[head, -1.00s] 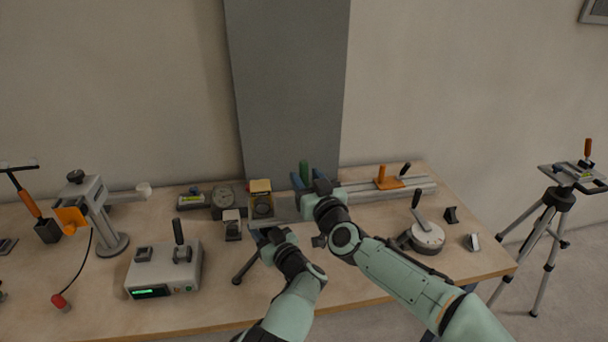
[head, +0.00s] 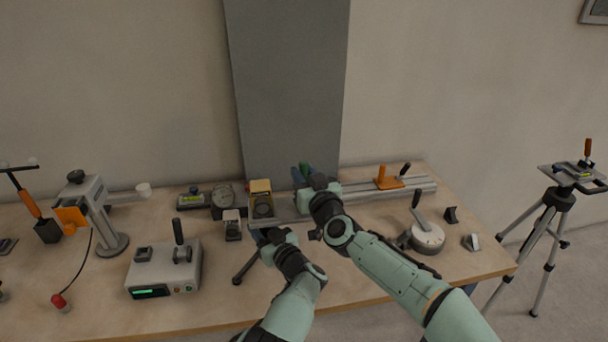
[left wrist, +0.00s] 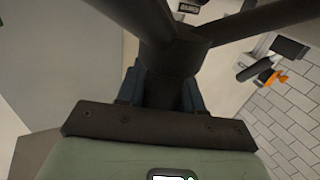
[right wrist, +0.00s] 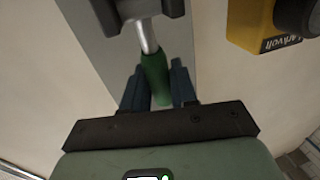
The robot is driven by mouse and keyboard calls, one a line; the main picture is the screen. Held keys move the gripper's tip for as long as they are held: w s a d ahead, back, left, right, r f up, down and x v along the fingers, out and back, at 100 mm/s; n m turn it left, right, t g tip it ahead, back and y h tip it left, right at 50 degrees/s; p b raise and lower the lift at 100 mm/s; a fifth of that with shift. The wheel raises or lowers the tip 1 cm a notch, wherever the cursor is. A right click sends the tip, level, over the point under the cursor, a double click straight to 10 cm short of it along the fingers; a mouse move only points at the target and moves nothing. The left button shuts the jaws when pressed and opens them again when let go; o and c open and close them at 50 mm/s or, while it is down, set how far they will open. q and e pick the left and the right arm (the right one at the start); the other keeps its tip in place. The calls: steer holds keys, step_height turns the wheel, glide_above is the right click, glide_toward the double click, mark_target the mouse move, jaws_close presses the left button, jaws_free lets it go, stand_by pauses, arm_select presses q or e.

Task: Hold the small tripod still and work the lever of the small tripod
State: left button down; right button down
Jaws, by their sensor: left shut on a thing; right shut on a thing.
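The small tripod shows in the head view as a dark leg (head: 243,270) on the bench, mostly hidden behind my arms. My left gripper (head: 261,237) is shut on its dark body; the left wrist view shows the hub (left wrist: 172,68) between the blue fingers, with legs spreading from it. The green lever (head: 306,168) stands up at the right gripper. My right gripper (head: 302,177) is shut on this lever; in the right wrist view the green grip (right wrist: 156,80) on its silver rod lies between the fingers. The tripod's head is largely hidden in the head view.
A yellow-topped device (head: 261,198) stands close to the left gripper. A rail with an orange slider (head: 389,182) lies at right behind, and a round dial base (head: 428,237) is to the right. A grey box (head: 163,270) stands at left. The front right bench is clear.

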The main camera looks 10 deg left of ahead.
mark_target(302, 170)
steer(key=shift+s+d+f+t, duration=0.2)
steer(key=shift+s+d+t, duration=0.05)
steer(key=shift+t, duration=0.25)
steer(key=shift+s+d+n+t+y, duration=0.2)
steer(key=shift+s+n+t+y, duration=0.15)
steer(key=shift+s+t+y, duration=0.5)
steer(key=shift+s+d+n+t+y, duration=0.15)
steer(key=shift+s+n+t+y, duration=0.2)
steer(key=shift+s+t+y, duration=0.5)
steer(key=shift+w, duration=0.2)
steer(key=c, duration=1)
jaws_free()
steer(key=shift+r, duration=0.2)
step_height(302, 170, up, 10)
steer(key=shift+o, duration=0.2)
steer(key=shift+f, duration=0.15)
